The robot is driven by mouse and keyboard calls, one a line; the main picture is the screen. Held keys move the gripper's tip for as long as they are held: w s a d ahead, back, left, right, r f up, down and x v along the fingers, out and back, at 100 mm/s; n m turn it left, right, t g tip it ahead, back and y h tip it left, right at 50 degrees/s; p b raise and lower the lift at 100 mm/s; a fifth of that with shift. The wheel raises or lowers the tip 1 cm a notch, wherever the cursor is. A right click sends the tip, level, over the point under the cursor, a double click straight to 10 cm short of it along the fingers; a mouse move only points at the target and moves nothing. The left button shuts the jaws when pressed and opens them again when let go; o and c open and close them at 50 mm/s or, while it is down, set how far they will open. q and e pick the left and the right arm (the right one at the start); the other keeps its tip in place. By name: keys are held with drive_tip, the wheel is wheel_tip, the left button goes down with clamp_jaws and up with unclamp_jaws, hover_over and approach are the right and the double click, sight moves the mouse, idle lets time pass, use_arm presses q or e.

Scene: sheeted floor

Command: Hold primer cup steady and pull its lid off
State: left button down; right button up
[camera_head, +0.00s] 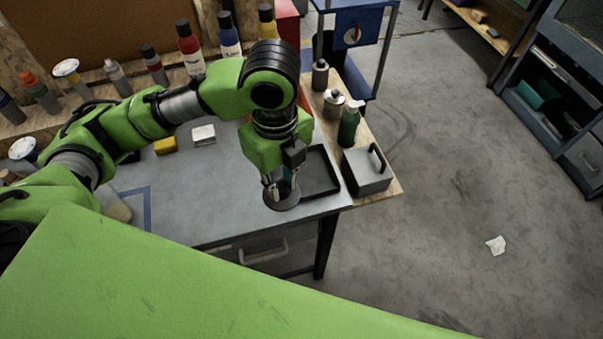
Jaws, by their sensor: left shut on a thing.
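My left gripper (281,181) points down over the right front part of the grey worktable (215,205). It is shut on a round grey lid-like piece (283,204), close to the table's front edge; I cannot tell whether a cup is under it. A pale, cup-like thing (118,208) stands at the left of the table beside blue tape (150,208), partly hidden by my left arm. I cannot tell for sure that it is the primer cup. My right gripper is not in view.
A black tray (334,186) lies just right of the gripper. A grey box with a black handle (367,172) and a green bottle (349,124) stand farther right. A yellow block (165,146) and a white block (204,135) lie behind. Several bottles line the back.

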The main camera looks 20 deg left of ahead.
use_arm(q)
drive_tip(key=shift+s+d+m, duration=0.1)
drive_tip(key=shift+d+m, duration=0.05)
drive_tip(key=shift+m, duration=0.75)
drive_tip(key=shift+w+f, duration=0.15)
drive_tip(key=shift+w, duration=0.05)
drive_tip(key=w+f+p, duration=0.1)
drive_tip(key=w+f, duration=0.1)
drive_tip(key=w, duration=0.2)
drive_tip(key=w+f+p, duration=0.1)
drive_tip(key=w+f, duration=0.2)
drive_tip(key=w, duration=0.1)
drive_tip(key=w+f+p, duration=0.1)
drive_tip(key=w+f, duration=0.2)
drive_tip(key=w, duration=0.1)
drive_tip(key=shift+w+a+f, duration=0.2)
drive_tip(key=shift+w+f, duration=0.4)
drive_tip(key=shift+f, duration=0.05)
wheel_tip(320, 180, down, 3)
drive_tip(key=shift+w+p, duration=0.15)
drive_tip(key=shift+p, duration=0.3)
drive_tip(key=shift+a+f, duration=0.1)
drive_tip(key=shift+f, duration=0.2)
drive_tip(key=shift+f, duration=0.1)
drive_tip(key=c, duration=1.8)
unclamp_jaws()
drive_tip(key=shift+c, duration=0.2)
